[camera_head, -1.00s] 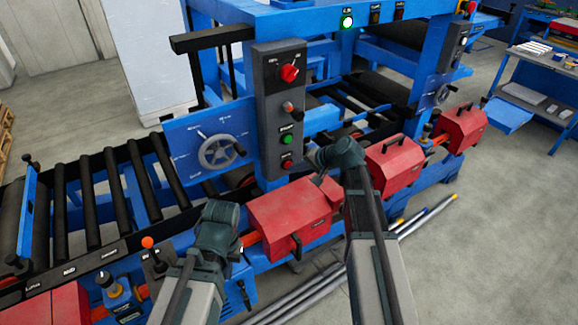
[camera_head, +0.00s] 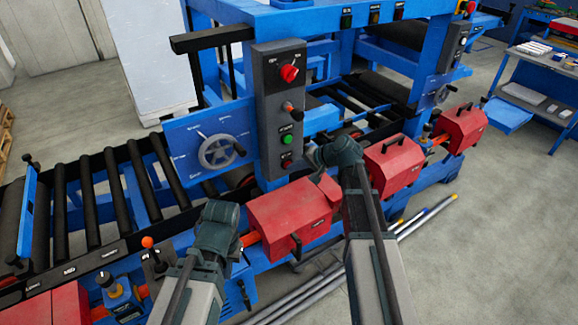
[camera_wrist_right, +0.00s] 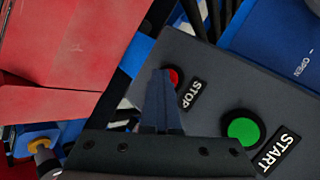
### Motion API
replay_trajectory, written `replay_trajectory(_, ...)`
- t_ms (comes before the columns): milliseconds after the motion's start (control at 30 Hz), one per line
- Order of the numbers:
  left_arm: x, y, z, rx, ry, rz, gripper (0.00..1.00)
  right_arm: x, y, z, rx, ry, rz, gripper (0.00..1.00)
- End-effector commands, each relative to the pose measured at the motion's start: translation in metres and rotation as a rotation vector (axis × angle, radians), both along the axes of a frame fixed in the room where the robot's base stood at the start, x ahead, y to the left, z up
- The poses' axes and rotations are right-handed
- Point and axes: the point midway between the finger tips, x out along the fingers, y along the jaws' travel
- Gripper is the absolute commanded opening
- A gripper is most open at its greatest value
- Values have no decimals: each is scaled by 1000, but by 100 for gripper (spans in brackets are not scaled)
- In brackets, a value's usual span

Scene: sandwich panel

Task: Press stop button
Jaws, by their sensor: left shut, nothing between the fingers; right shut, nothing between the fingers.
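The grey control panel (camera_head: 281,90) stands upright on the blue machine. Its red stop button (camera_head: 286,163) sits at the bottom, below the green start button (camera_head: 287,139). My right gripper (camera_head: 309,156) is just right of the stop button. In the right wrist view, the shut, empty fingers (camera_wrist_right: 162,76) overlap the left side of the stop button (camera_wrist_right: 176,77); I cannot tell whether they touch or press it. The start button (camera_wrist_right: 243,130) is clear to the right. My left gripper (camera_head: 216,225) is low at the left, its fingers largely hidden by its own wrist.
A red rotary switch (camera_head: 289,73) and a small lever (camera_head: 293,110) sit higher on the panel. A handwheel (camera_head: 219,152) is left of the panel. The floor at right is open.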

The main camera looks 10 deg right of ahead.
Motion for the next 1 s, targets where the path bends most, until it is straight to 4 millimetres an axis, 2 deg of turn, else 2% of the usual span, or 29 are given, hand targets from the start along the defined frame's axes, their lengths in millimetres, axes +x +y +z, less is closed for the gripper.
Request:
replay_trajectory(567, 0, 0, 0, 0, 0, 0, 0, -9, -4, 0, 1, -1, -2, 0)
replay_trajectory(1000, 0, 0, 0, 0, 0, 0, 0, -47, -17, 0, 0, -1, -2, 0)
